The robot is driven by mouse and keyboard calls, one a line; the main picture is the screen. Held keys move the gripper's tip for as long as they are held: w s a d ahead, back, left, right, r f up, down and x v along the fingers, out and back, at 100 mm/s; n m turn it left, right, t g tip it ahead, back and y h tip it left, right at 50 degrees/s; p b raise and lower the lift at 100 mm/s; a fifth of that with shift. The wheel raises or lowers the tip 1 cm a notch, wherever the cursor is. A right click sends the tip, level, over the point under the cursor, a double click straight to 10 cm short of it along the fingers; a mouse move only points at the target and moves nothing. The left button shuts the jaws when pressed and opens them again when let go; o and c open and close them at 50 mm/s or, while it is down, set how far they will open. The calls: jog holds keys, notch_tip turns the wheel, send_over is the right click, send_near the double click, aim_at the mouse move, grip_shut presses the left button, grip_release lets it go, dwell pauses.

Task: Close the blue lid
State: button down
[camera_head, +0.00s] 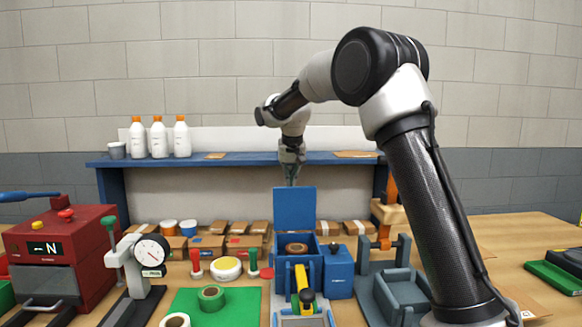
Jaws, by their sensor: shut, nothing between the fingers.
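The blue lid (294,208) stands upright, open, at the back of a blue box (314,275) in the middle of the bench. A brown round thing (296,248) shows inside the box. My gripper (291,183) points down just above the lid's top edge, with its fingers together and nothing held. I cannot tell whether the fingertips are in front of the lid, behind it or touching it.
A yellow-handled tool (301,283) stands in front of the box. A smaller blue box (339,273) is close on its right. A gauge on a stand (150,252) and a red machine (60,245) are at left. A blue shelf (230,160) with white bottles (158,138) runs behind.

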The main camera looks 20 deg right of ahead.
jog(key=shift+s+a+r, duration=0.1)
jog(key=shift+s+a, duration=0.05)
jog(key=shift+s, duration=0.85)
jog(key=shift+s+a, duration=0.15)
jog(key=shift+s, duration=0.85)
jog(key=shift+s, duration=0.1)
